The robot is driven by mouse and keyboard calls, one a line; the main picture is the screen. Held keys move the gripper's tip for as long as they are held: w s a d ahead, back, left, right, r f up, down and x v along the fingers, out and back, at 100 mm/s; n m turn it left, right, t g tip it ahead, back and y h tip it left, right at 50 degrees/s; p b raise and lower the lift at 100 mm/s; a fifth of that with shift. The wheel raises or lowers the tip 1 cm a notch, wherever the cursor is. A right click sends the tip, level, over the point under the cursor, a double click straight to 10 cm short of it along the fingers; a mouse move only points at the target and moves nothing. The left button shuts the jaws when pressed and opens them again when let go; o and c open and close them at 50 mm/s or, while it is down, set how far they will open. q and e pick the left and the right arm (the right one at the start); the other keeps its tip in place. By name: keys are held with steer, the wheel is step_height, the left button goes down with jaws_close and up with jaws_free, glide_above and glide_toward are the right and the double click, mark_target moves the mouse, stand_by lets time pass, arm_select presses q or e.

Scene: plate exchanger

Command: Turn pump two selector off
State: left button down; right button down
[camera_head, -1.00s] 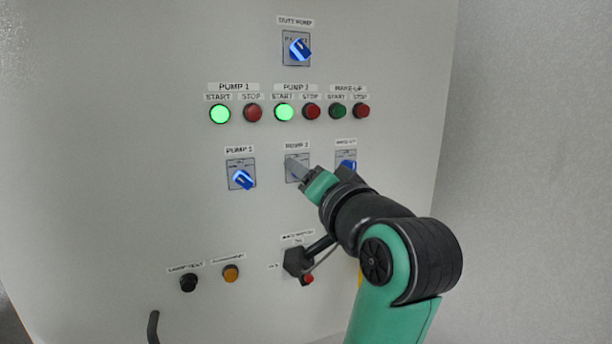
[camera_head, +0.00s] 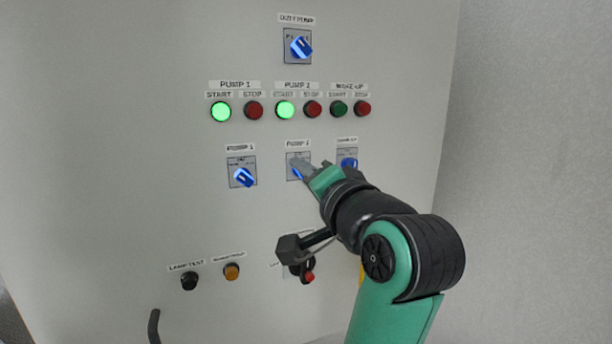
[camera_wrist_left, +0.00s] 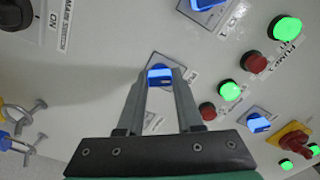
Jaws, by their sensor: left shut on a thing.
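The pump 2 selector is a blue knob (camera_head: 296,172) on a small grey plate under the PUMP 2 label, in the middle row of the panel. In the left wrist view the blue knob (camera_wrist_left: 159,74) sits between the two fingertips. My left gripper (camera_head: 299,169) reaches it from the lower right and is shut on it; the gripper (camera_wrist_left: 160,78) also shows in the left wrist view. The fingers hide part of the knob and its plate, so I cannot read its position exactly. My right gripper is not in view.
The pump 1 selector (camera_head: 242,177) is to the left, and the make-up selector (camera_head: 348,163) is close to the right, partly behind my gripper. Start and stop buttons run above; the green pump 2 start button (camera_head: 285,111) is lit. The duty pump selector (camera_head: 301,47) is at the top.

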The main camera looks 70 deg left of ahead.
arm_select(q)
steer(key=m, duration=0.6)
steer(key=shift+m, duration=0.3)
stand_by(0.4)
steer(key=c, duration=0.6)
jaws_free()
steer(key=shift+o, duration=0.2)
steer(key=shift+d, duration=0.1)
steer(key=d+b, duration=0.2)
steer(key=d, duration=0.9)
steer(key=shift+d, duration=0.25)
steer(key=shift+r, duration=0.1)
